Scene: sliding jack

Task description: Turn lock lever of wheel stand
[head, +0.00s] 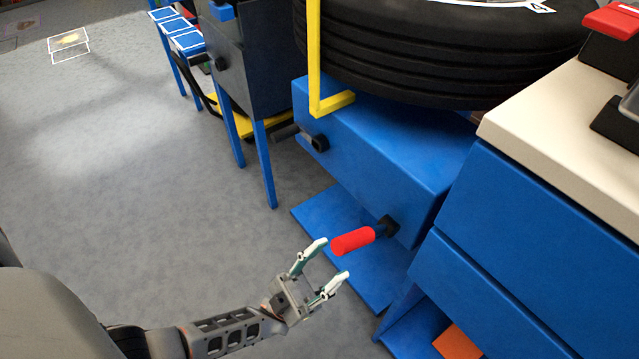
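The wheel stand (400,150) is a blue box-shaped body with a black tyre (440,55) on top. A lever with a red handle (352,240) sticks out from the lower right of its front face, on a black pivot. My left gripper (335,259) is open, its two pale fingertips apart. It is just to the lower left of the red handle's free end, with no clear contact. A second, black lever (300,134) sits at the stand's upper left. My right gripper is not in view.
A blue cabinet with a cream top (570,130) stands close on the right. A yellow bar (315,60) rises beside the tyre. A grey machine on blue legs (265,165) stands at the back left.

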